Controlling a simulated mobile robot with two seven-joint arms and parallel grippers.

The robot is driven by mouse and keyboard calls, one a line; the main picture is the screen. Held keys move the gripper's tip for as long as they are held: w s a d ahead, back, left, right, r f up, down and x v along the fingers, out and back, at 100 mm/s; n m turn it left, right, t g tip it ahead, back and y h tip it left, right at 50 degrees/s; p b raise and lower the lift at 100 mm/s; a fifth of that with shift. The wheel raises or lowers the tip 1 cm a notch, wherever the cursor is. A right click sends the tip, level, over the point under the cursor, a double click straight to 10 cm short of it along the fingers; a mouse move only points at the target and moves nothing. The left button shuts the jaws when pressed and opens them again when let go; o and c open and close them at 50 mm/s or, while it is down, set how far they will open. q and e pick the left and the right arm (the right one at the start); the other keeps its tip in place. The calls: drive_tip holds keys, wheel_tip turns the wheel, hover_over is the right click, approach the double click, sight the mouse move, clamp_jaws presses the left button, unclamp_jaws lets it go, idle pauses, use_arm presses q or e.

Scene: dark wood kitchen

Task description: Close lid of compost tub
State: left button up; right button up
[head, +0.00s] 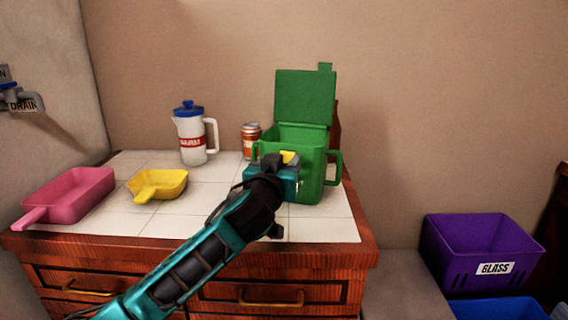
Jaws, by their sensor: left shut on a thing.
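The green compost tub (312,180) stands upright at the right part of the tiled counter. Its lid (304,97) is open and stands up at the back, with a small tab at its top right. A handle shows on each side of the tub. My left gripper (287,163) is in front of the tub's front wall, just below the rim, and hides part of it. It is shut on a small yellow thing (289,157), mostly hidden by the gripper. I cannot tell whether it touches the tub. My right gripper is not in view.
A white jug (192,138) with a blue lid and an orange can (251,140) stand left of the tub. A yellow scoop (160,185) and a pink scoop (75,195) lie farther left. A purple glass bin (480,245) stands lower right.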

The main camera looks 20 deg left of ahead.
use_arm(q)
clamp_jaws()
idle(0.4)
drive_tip(key=o, duration=0.9)
unclamp_jaws()
drive_tip(key=shift+w, duration=0.1)
drive_tip(key=s+p, duration=0.1)
drive_tip(key=s, duration=1.2)
drive_tip(key=shift+d, duration=0.2)
